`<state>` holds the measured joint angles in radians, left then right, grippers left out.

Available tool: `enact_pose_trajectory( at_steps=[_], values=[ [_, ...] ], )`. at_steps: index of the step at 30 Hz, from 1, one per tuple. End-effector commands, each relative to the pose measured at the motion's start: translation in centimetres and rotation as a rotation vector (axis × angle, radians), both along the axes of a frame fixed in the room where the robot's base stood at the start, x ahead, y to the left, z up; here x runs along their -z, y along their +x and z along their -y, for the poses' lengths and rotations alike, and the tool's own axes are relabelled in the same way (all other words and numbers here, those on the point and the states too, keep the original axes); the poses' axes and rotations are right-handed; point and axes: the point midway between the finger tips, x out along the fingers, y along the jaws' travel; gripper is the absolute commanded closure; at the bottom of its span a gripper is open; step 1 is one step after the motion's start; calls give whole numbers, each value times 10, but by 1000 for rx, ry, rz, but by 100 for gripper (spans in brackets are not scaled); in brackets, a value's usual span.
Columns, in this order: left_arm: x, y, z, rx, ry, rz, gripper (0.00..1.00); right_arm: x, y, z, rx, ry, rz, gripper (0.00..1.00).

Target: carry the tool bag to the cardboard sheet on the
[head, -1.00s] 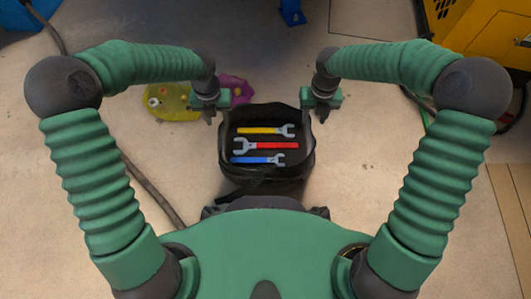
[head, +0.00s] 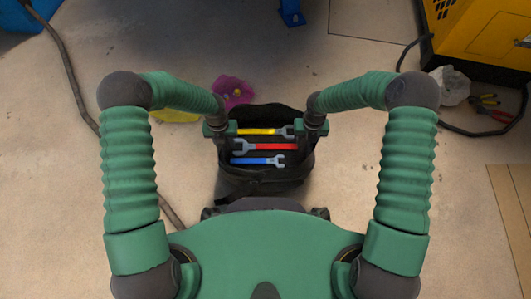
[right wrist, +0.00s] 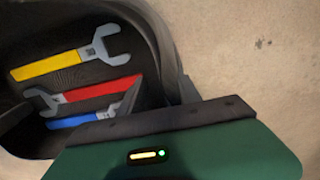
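The black tool bag (head: 265,185) stands open just in front of my body in the head view. In it lie a yellow wrench (head: 262,131), a red wrench (head: 275,147) and a blue wrench (head: 256,161). My left gripper (head: 218,140) is at the bag's left rim and my right gripper (head: 313,140) at its right rim. Their fingertips are hidden, so I cannot tell whether they close on the rim. The right wrist view shows the wrenches and the bag's wall (right wrist: 172,60) close by the gripper. A tan sheet, seemingly the cardboard (head: 510,200), lies at the right edge.
A cable (head: 75,75) runs along the left floor. A yellow machine (head: 480,30), a pale lump (head: 450,87) and pliers (head: 488,101) are at the right. The floor right of my right arm is mostly clear.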

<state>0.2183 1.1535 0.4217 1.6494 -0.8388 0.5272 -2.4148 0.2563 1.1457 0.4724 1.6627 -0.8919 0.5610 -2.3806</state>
Motion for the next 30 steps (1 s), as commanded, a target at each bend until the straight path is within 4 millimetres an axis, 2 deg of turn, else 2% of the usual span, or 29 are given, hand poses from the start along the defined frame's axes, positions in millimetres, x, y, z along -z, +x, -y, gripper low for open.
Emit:
enact_pose_trajectory(
  at_steps=[10,19,30],
  values=[
    [5,0,0,0,0,0,60,5,0,0,-1,0,0,60],
    [5,0,0,0,0,0,99,5,0,0,-1,0,0,99],
    [4,0,0,0,0,0,100,4,0,0,-1,0,0,100]
  ],
)
